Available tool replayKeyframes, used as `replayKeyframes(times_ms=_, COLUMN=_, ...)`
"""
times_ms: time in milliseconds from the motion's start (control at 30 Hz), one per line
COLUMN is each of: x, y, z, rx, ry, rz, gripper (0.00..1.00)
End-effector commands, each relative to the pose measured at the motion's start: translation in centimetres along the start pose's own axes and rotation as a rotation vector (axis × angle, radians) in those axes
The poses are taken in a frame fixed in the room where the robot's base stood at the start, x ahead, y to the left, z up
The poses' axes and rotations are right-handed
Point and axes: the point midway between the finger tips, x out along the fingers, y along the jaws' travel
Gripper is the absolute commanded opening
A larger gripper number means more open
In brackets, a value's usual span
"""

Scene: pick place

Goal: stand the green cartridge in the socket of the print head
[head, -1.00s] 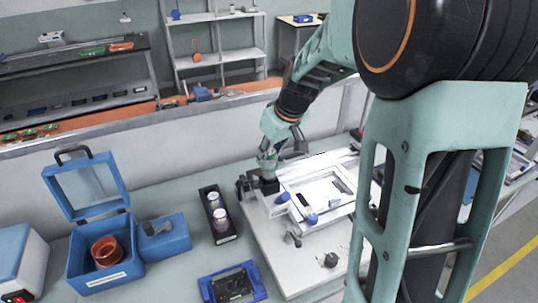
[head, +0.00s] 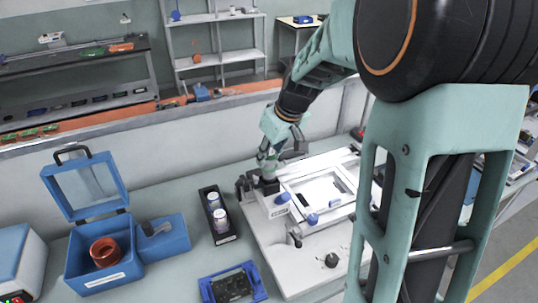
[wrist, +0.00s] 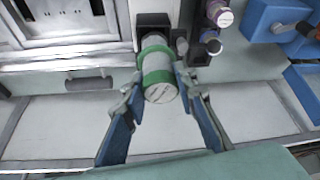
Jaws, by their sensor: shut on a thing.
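My gripper (wrist: 160,72) is shut on the green cartridge (wrist: 158,78), with one finger on each side of it. The cartridge has green bands, a pale middle and a pale round end facing the wrist camera. Its far end lies against the black print head socket (wrist: 154,20) in the wrist view; I cannot tell whether it is inside or just above it. In the head view my gripper (head: 268,157) is over the black print head (head: 268,187) at the printer's back left corner, and the cartridge is mostly hidden there.
The white printer (head: 262,232) fills the bench's right side. Further left is an open blue box (head: 90,283) with a red-brown ring. A blue-framed device (head: 258,291) lies in front.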

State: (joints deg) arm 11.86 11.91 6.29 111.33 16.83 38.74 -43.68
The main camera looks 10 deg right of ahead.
Motion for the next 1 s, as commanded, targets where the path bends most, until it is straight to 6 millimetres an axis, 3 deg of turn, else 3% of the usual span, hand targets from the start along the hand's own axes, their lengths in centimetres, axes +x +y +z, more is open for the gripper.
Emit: replayKeyframes(times_ms=1000, x=1.9, y=0.0, z=0.8, rx=0.0, ry=0.001, rz=0.001, gripper=0.0)
